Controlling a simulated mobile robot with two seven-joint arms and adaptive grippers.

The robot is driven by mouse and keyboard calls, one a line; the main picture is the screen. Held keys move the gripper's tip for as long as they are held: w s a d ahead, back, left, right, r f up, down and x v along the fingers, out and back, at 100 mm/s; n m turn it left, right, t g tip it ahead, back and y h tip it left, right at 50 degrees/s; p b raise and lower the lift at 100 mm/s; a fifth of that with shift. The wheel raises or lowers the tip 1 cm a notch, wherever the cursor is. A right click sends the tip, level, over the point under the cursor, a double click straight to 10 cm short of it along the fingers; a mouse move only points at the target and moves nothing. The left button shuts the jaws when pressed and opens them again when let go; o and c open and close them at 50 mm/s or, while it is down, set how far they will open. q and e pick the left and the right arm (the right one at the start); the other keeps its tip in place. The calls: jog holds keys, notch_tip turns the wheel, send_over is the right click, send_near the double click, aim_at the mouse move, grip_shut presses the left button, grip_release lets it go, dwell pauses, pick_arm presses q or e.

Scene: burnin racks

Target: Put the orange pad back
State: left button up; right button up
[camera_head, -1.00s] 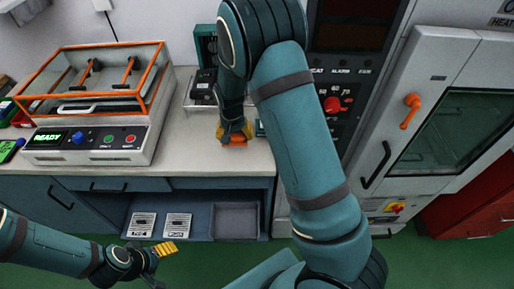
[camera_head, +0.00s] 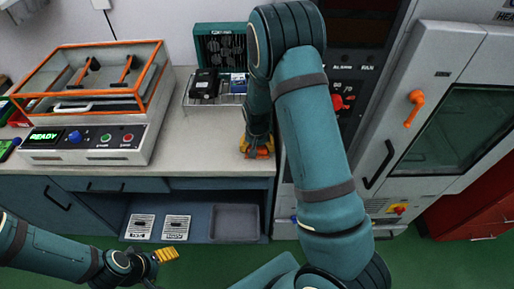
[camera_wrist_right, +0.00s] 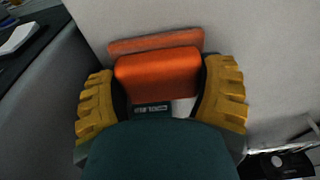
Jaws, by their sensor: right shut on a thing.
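The orange pad (camera_wrist_right: 158,75) is between the yellow fingers of my right gripper (camera_wrist_right: 160,95), which is shut on it, in the right wrist view. In the head view, this gripper (camera_head: 257,148) is low at the right front of the counter, with a little orange showing at its tips. A flatter orange strip (camera_wrist_right: 155,42) shows just beyond the pad; I cannot tell whether it is a separate piece. A small dark labelled plate (camera_wrist_right: 152,110) shows below the pad. My left gripper (camera_head: 167,254) is low at left, away from the counter; its jaw state is unclear.
An orange-framed clear-lidded machine (camera_head: 85,145) stands at left on the counter (camera_head: 200,150). A wire rack (camera_head: 213,100) with dark modules is behind my right gripper. A tall grey chamber (camera_head: 440,130) with an orange handle stands at right. The counter's middle is clear.

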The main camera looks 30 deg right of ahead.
jog(key=shift+f, duration=0.1)
jog(key=o, duration=1.1)
jog(key=shift+c, duration=0.2)
